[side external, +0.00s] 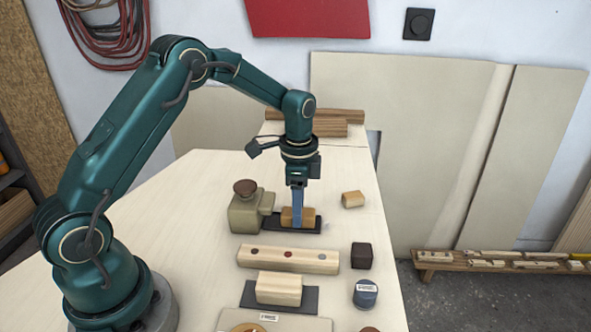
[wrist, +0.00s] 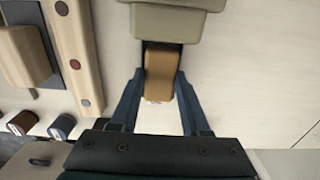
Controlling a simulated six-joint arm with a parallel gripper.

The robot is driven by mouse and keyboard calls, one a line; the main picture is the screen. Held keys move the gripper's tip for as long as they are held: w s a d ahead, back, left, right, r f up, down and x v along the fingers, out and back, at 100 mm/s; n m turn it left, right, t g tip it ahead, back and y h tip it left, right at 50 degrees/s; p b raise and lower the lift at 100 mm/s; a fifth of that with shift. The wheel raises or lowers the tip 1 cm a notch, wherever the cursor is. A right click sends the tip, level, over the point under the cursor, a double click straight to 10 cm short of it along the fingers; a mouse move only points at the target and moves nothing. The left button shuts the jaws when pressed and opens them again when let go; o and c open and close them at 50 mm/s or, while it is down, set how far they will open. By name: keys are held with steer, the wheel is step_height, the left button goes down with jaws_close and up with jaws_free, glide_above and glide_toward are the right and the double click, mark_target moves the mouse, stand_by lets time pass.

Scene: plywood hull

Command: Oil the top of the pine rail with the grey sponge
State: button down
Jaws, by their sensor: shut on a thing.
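My gripper (side external: 298,208) points down and is shut on a tan-brown block (wrist: 160,72). The block (side external: 309,217) is at a dark mat, right beside a khaki fixture (side external: 243,214) with a brown knob. In the wrist view the two blue fingers flank the block, and its far end meets the khaki fixture (wrist: 165,22). A long pale wooden rail (side external: 270,257) with several round spots on top lies in front of my gripper; it also shows in the wrist view (wrist: 68,35). I see no clearly grey sponge.
A pale block (side external: 278,289) sits on a dark grey mat (side external: 310,300). Planks (side external: 340,116) lie at the back. The table's left is clear.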

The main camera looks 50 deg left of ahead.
steer(key=shift+c, duration=1.5)
jaws_free()
steer(key=shift+r, duration=2.6)
steer(key=shift+d, duration=0.1)
